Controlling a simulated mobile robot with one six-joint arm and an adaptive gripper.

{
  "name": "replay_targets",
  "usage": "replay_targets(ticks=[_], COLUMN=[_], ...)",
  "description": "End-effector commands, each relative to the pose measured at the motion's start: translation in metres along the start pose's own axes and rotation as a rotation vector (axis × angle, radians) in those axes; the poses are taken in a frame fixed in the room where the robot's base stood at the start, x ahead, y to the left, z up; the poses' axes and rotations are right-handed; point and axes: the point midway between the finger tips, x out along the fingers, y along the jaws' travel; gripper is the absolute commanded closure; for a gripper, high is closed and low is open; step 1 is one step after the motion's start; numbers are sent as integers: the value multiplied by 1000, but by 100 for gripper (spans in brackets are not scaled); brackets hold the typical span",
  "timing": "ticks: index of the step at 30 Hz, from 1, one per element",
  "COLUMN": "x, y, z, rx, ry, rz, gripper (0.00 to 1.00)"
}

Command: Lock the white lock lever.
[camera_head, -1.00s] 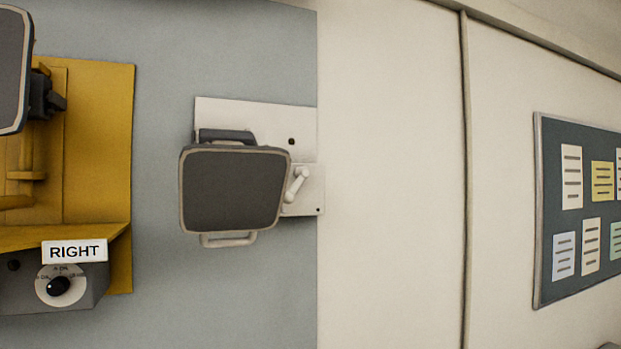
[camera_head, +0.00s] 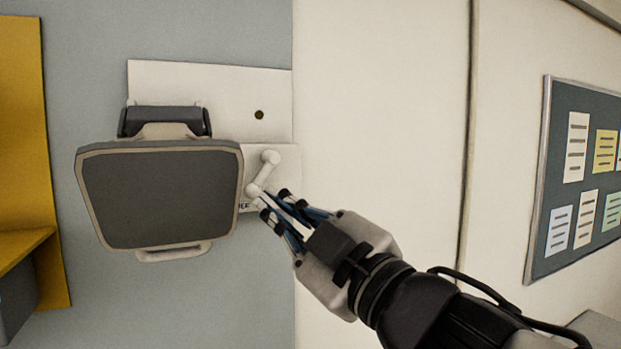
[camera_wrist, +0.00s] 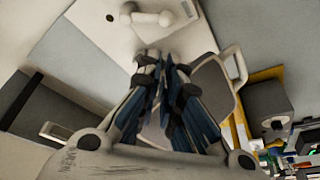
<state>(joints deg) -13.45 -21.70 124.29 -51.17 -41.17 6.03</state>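The white lock lever (camera_head: 263,173) is on a white plate at the right edge of the grey-screened unit. It leans, its upper end to the right of its lower end. In the wrist view the lever (camera_wrist: 147,18) is at the top, just beyond the fingertips. My gripper (camera_head: 275,203) is just below and right of the lever. In the wrist view the fingers of my gripper (camera_wrist: 164,60) are brought together with nothing seen between them. Whether the fingertips touch the lever's lower end cannot be told.
The unit with a dark grey screen (camera_head: 162,200) stands out left of the lever, with a handle below it. A yellow panel (camera_head: 28,130) is at the far left. A notice board (camera_head: 590,180) hangs at the right. The cream wall between is bare.

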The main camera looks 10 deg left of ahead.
Motion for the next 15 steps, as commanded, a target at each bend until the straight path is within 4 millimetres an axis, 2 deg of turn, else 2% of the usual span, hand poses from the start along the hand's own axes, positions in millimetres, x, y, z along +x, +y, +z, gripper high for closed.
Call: replay_targets(ticks=[8, 15], x=[5, 43], y=[0, -1], z=[1, 1], rx=[1, 3], ry=[-2, -2], rz=[0, -1], gripper=[100, 100])
